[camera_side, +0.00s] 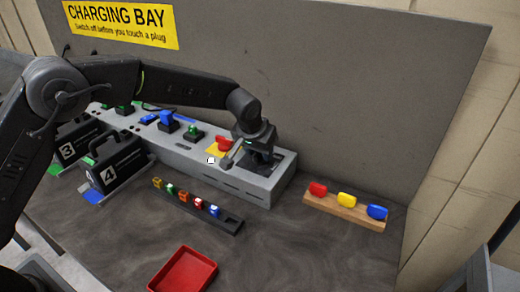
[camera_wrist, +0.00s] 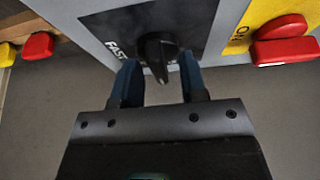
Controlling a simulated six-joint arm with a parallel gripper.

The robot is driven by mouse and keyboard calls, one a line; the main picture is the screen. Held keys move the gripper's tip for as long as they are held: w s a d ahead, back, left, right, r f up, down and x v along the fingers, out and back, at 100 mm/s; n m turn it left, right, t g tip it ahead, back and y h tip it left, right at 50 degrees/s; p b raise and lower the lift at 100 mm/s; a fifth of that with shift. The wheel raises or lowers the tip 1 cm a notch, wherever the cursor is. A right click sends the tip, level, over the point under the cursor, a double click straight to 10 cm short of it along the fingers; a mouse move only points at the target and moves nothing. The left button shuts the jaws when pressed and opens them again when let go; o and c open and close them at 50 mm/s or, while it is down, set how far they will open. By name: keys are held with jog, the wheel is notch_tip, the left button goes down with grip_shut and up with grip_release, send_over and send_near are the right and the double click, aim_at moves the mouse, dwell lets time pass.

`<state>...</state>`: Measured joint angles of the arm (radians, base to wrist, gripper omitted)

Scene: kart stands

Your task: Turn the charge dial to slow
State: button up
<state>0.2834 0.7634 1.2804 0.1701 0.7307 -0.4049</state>
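The charge dial (camera_wrist: 158,50) is a black pointed knob on a dark plate (camera_wrist: 110,22), seen in the wrist view. The word FAST is printed on the plate to the left of the knob; no SLOW marking can be made out. My gripper (camera_wrist: 160,75) is open, with one finger on each side of the dial's lower tip and a gap visible on both sides. In the side view my gripper (camera_side: 258,158) is at the right end of the grey charging unit (camera_side: 262,190) and hides most of the dial.
A red switch (camera_wrist: 285,45) on a yellow plate sits beside the dial; the switch (camera_side: 224,146) is left of my gripper in the side view. A wooden block (camera_side: 345,207) with red, yellow and blue pieces stands right. A red tray (camera_side: 183,272) and a black rack (camera_side: 225,226) lie in front.

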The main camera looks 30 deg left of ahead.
jog(key=shift+r, duration=0.1)
jog(key=v, duration=1.3)
jog(key=shift+s+r, duration=0.2)
jog(key=s+a+r, duration=0.5)
jog(key=s, duration=0.1)
jog(key=s+a+f, duration=0.1)
jog(key=s+a, duration=0.2)
jog(key=s, duration=0.5)
jog(key=s+a+f, duration=0.1)
jog(key=s+a, duration=0.2)
jog(key=s, duration=0.5)
jog(key=s+a+f+t, duration=0.1)
jog(key=s+a, duration=0.2)
jog(key=s, duration=0.6)
jog(key=shift+a, duration=0.3)
